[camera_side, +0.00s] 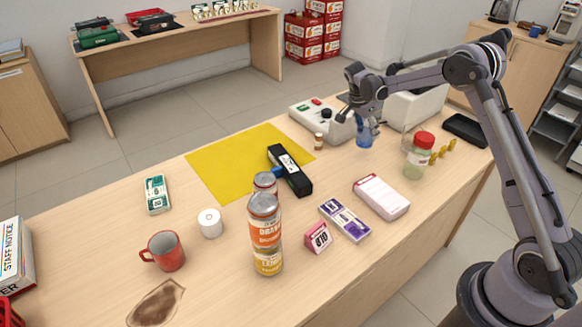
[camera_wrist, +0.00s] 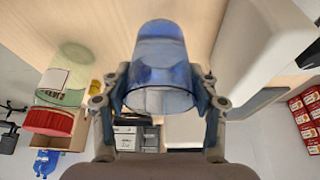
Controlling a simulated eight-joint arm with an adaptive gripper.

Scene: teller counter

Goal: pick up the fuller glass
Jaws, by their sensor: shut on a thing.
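A blue see-through glass (camera_side: 365,135) is at the far right part of the counter, under my gripper (camera_side: 361,117). In the wrist view the glass (camera_wrist: 160,62) sits between the two fingers of my gripper (camera_wrist: 160,108), which are shut on its sides near the rim. A darker blue band shows inside it, but I cannot tell how full it is. I cannot tell whether its base touches the counter. I cannot clearly make out a second glass in either view.
A red-lidded jar (camera_side: 418,158) stands right of the glass, also close by in the wrist view (camera_wrist: 58,95). A pale device (camera_side: 322,122) is on the left, and a small cork-topped bottle (camera_side: 318,141) stands near it.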

